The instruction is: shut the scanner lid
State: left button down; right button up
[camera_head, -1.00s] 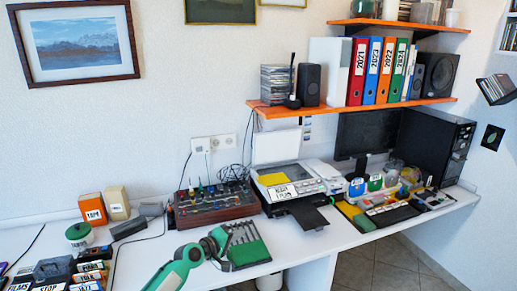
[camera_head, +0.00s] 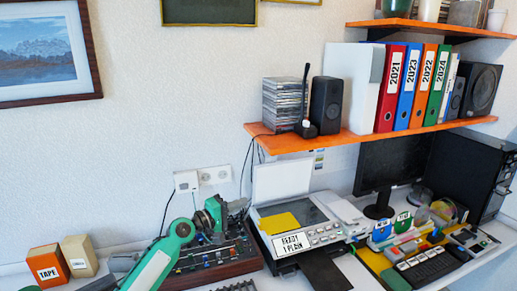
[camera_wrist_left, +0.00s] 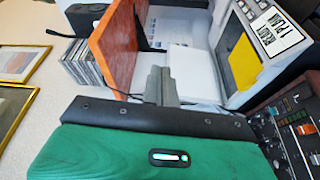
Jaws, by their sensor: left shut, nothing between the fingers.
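The scanner (camera_head: 325,232) stands on the desk with its white lid (camera_head: 282,178) raised nearly upright at the back. A yellow sheet (camera_head: 278,223) lies on its glass. My left gripper (camera_head: 240,205) is shut and empty, to the left of the lid and above the mixer-like box. In the left wrist view the shut fingers (camera_wrist_left: 160,84) point toward the white lid (camera_wrist_left: 190,70), with the scanner body (camera_wrist_left: 240,55) to the right. I cannot tell whether the fingertips touch the lid; a gap appears in the head view. My right gripper is not in view.
An orange shelf (camera_head: 290,143) with discs, speaker and binders hangs above and behind the lid. The box with knobs (camera_head: 212,262) lies under my left gripper. A dark monitor (camera_head: 390,168) and cluttered trays stand right of the scanner.

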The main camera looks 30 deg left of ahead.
aim_at(273, 180)
jog(key=i+j, duration=0.7)
